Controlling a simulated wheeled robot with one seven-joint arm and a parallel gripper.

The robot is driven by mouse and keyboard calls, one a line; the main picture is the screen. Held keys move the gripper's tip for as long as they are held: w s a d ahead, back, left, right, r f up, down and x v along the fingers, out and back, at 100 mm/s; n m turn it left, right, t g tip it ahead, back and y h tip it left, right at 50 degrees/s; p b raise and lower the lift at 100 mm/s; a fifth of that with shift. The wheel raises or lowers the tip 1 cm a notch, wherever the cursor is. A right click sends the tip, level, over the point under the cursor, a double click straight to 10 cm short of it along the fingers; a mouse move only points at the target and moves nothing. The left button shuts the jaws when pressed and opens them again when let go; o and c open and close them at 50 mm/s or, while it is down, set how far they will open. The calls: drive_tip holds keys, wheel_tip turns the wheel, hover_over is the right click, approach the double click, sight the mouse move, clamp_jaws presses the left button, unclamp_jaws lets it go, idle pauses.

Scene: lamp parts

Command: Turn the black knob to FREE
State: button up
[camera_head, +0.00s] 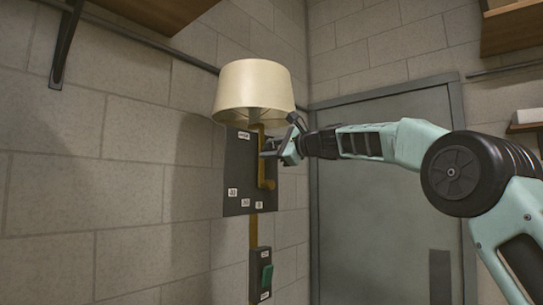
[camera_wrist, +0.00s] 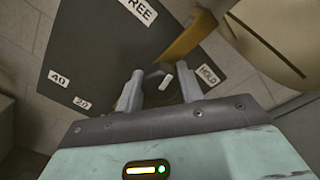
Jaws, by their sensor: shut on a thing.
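The black knob (camera_wrist: 157,77) shows in the wrist view between my two fingers, with a short white mark on its face. My gripper (camera_wrist: 160,88) is shut on it. The knob is on a dark plate (camera_wrist: 95,50) on the wall. A FREE label (camera_wrist: 138,11) is at the top of the wrist view and a HOLD label (camera_wrist: 207,76) is just right of the knob. The white mark lies nearer HOLD than FREE. In the head view my gripper (camera_head: 281,148) reaches the plate (camera_head: 237,170) from the right and hides the knob.
A cream lampshade (camera_head: 253,90) is close above my gripper. A brass-coloured arm (camera_head: 262,172) runs down the plate. Small number labels (camera_head: 245,203) are low on the plate. A grey door (camera_head: 380,230) is at the right.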

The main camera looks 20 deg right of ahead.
drive_tip(key=n+b, duration=0.2)
drive_tip(key=n, duration=0.2)
drive_tip(key=shift+f+n, duration=0.15)
drive_tip(key=shift+n, duration=0.15)
drive_tip(key=shift+n+b, duration=0.6)
drive_tip(key=shift+n, duration=1.7)
drive_tip(key=o, duration=1)
drive_tip(key=shift+b+v, duration=4.9)
drive_tip(key=shift+v, duration=3.85)
